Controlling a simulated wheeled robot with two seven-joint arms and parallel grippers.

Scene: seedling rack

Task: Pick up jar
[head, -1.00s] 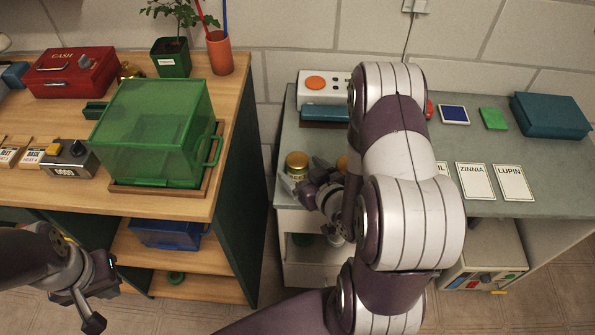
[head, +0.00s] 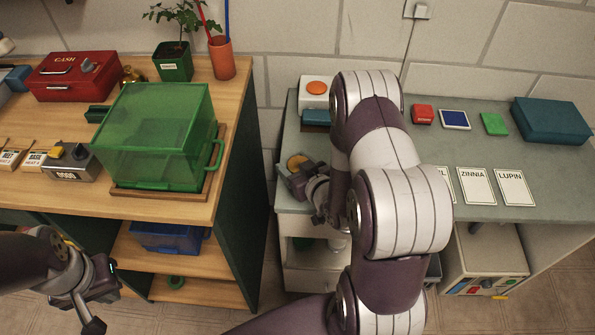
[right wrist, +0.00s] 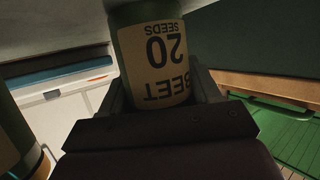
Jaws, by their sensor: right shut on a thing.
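A jar with a gold lid (head: 297,162) stands near the left edge of the grey-green counter in the head view. In the right wrist view the jar (right wrist: 155,58) is green with a cream label reading "BEET 20 SEEDS", upside down in the picture. My right gripper (head: 296,180) is shut on this jar, with a finger on each side of it. Whether the jar touches the counter cannot be told. A second labelled jar (right wrist: 18,140) shows at the left edge of the right wrist view. My left gripper (head: 100,305) hangs at the lower left, away from the jars; its fingertips are unclear.
The counter (head: 480,150) holds label cards (head: 475,186), a teal box (head: 550,120) and small coloured blocks (head: 424,114). A wooden bench at left carries a green clear bin (head: 155,135) and a red cash box (head: 72,75). A gap separates bench and counter.

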